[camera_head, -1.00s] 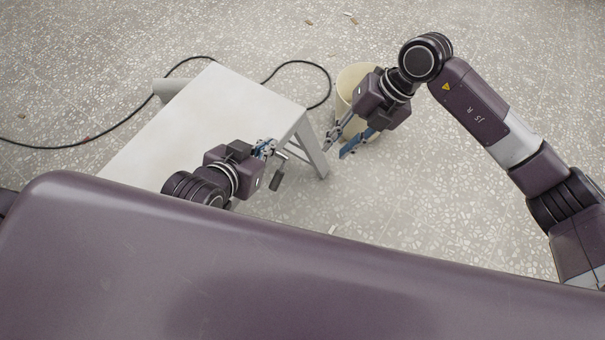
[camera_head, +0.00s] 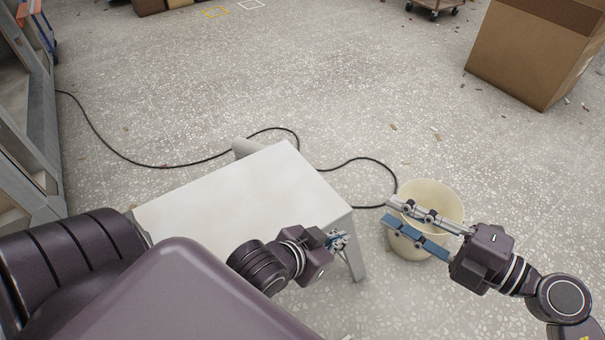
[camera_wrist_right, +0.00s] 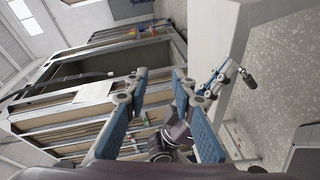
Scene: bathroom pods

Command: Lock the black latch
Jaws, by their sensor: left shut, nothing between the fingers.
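No black latch can be made out for certain in either view. My left gripper (camera_head: 341,240) is shut and empty at the right edge of the white table (camera_head: 245,195). In the right wrist view, my left gripper (camera_wrist_right: 218,78) shows right of centre, and a small dark cylinder (camera_wrist_right: 249,79) sticks out beside it; I cannot tell what it is. My right gripper (camera_head: 389,212) is open and empty, its blue-padded fingers over the cream bucket (camera_head: 445,200). Its spread fingers also show in the right wrist view (camera_wrist_right: 160,75).
A black cable (camera_head: 200,163) runs across the speckled floor behind the table. A large cardboard box (camera_head: 530,50) stands at the back right, with a wheeled cart (camera_head: 437,6) behind. A grey framed structure (camera_head: 25,110) is at the left.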

